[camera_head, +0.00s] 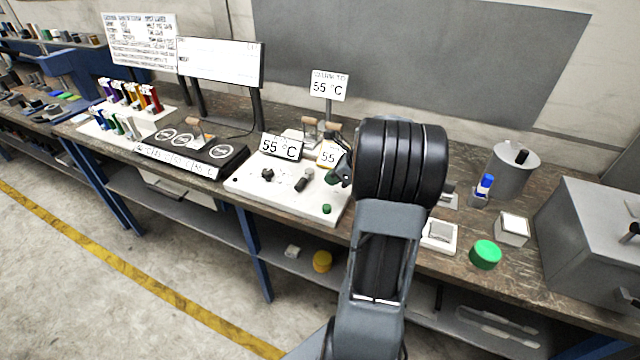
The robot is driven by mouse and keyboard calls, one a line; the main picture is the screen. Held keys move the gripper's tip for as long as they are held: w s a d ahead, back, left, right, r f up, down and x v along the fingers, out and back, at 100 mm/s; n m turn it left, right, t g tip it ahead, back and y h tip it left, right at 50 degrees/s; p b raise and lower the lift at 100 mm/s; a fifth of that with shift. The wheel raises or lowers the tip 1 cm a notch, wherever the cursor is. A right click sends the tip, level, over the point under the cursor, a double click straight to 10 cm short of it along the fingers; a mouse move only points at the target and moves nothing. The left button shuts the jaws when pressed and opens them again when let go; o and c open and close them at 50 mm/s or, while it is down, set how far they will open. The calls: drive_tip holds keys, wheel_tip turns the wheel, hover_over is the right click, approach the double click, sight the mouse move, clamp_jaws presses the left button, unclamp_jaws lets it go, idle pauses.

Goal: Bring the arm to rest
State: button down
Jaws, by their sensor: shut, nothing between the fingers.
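My arm (380,250) rises from the bottom of the view, with its thick black ribbed joint (400,165) over the middle of the bench. My gripper (340,172) shows partly at the left of that joint, small and dark, above the right side of a white panel (290,198). The joint hides part of it. Its fingers look shut and I see nothing held. The panel carries a "55 °C" display (281,147), dark knobs and a green button (326,209). I cannot tell whether the gripper touches the panel.
The long bench (460,262) holds a black three-dial unit (190,150) and a rack of coloured pipettes (130,95) to the left. To the right are a green lid (485,254), a white block (512,229), a grey cylinder (514,172) and a grey metal box (595,240).

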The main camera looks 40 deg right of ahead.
drive_tip(key=s+n+g, duration=0.2)
drive_tip(key=s+n, duration=0.4)
drive_tip(key=s+a+r+n+h, duration=0.2)
drive_tip(key=s+a+n, duration=0.1)
drive_tip(key=a+n, duration=0.8)
drive_tip(key=s+a+r+n+g+h, duration=0.1)
drive_tip(key=s+a+r+n+h, duration=0.1)
drive_tip(key=a+n, duration=1)
drive_tip(key=shift+s+a+r+n, duration=0.3)
drive_tip(key=shift+s+a+r, duration=0.5)
drive_tip(key=shift+s, duration=0.45)
